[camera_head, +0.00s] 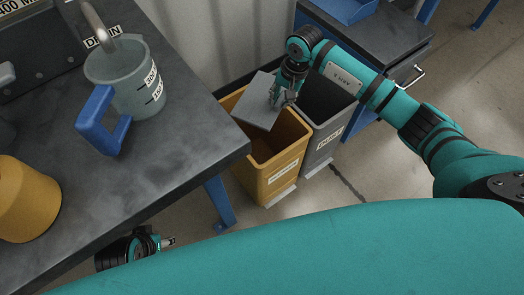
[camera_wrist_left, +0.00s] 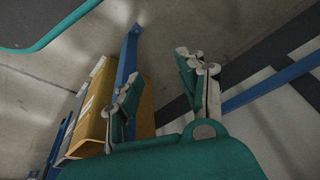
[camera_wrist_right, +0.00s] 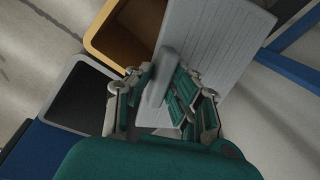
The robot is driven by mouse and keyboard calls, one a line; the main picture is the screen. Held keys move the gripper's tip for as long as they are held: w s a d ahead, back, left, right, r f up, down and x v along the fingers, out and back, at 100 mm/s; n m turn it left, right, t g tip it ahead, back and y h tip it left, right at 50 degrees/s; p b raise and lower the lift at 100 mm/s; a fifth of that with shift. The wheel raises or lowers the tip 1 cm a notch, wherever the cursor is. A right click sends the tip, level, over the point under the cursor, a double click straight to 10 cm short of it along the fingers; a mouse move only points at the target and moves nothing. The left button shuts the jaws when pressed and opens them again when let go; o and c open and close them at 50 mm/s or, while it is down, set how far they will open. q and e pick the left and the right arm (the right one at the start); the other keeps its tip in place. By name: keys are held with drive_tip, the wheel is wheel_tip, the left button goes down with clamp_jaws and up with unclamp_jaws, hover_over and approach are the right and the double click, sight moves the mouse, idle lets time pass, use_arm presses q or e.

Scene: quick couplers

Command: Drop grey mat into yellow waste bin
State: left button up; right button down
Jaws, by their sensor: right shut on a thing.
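The grey mat (camera_head: 255,102) is a flat grey plate. It is tilted above the opening of the yellow waste bin (camera_head: 277,173). My right gripper (camera_head: 279,98) is shut on the mat at its right side. In the right wrist view the ribbed mat (camera_wrist_right: 222,55) has a raised grey grip between the fingers (camera_wrist_right: 163,92), and it covers part of the yellow bin (camera_wrist_right: 97,38). My left gripper (camera_head: 168,242) hangs low beside the bench. In the left wrist view its fingers (camera_wrist_left: 163,75) are apart with nothing between them.
A grey bin (camera_head: 320,139) stands right beside the yellow one. The dark bench (camera_head: 190,128) at left bears a grey jug (camera_head: 118,82) with a blue handle and a yellow rounded object (camera_head: 28,200). A blue-framed table (camera_head: 385,45) is behind the bins.

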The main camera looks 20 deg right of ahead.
sight(280, 110)
wheel_tip(280, 110, down, 4)
drive_tip(key=shift+r+b, duration=0.25)
drive_tip(key=shift+b, duration=0.7)
drive_tip(key=shift+f, duration=0.4)
use_arm(q)
drive_tip(key=shift+b+v, duration=0.6)
drive_tip(key=shift+v, duration=1)
use_arm(e)
drive_tip(key=shift+w+f, duration=0.1)
drive_tip(key=shift+f, duration=0.55)
use_arm(q)
drive_tip(key=shift+s+a, duration=0.1)
drive_tip(key=shift+s, duration=0.05)
use_arm(e)
drive_tip(key=c, duration=1.2)
unclamp_jaws()
drive_tip(key=shift+o, duration=0.2)
use_arm(q)
drive_tip(key=shift+f, duration=0.1)
use_arm(e)
drive_tip(key=shift+r, duration=0.1)
wheel_tip(280, 110, up, 12)
drive_tip(key=s+d, duration=0.1)
drive_tip(key=shift+s+d, duration=0.3)
drive_tip(key=shift+f, duration=0.2)
